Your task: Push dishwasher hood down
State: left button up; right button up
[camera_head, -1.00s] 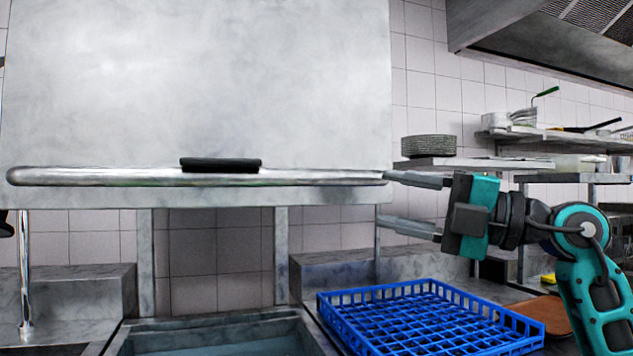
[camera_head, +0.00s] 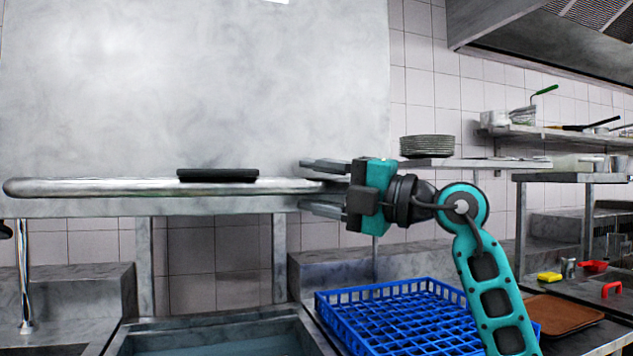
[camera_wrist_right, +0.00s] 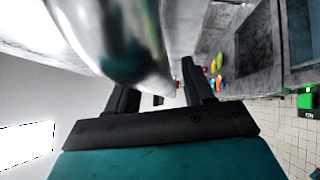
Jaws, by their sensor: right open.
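The dishwasher hood (camera_head: 200,90) is a large grey metal box, raised above the basin. A metal bar handle (camera_head: 90,187) with a black grip (camera_head: 218,175) runs along its lower front edge. My right gripper (camera_head: 312,187) is at the right end of the bar, open, with one finger above the bar's level and one below. In the right wrist view the shiny bar (camera_wrist_right: 110,35) passes close in front of the open fingers (camera_wrist_right: 165,95); I cannot tell whether they touch it. My left gripper is not in view.
A blue dish rack (camera_head: 400,315) stands on the counter below my right arm. A water-filled basin (camera_head: 215,340) lies under the hood. Stacked plates (camera_head: 427,147) sit on a shelf to the right. A brown tray (camera_head: 562,314) lies at the far right.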

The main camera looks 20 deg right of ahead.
jog(key=shift+w+a, duration=0.1)
jog(key=shift+c, duration=0.2)
grip_shut()
dwell(0.5)
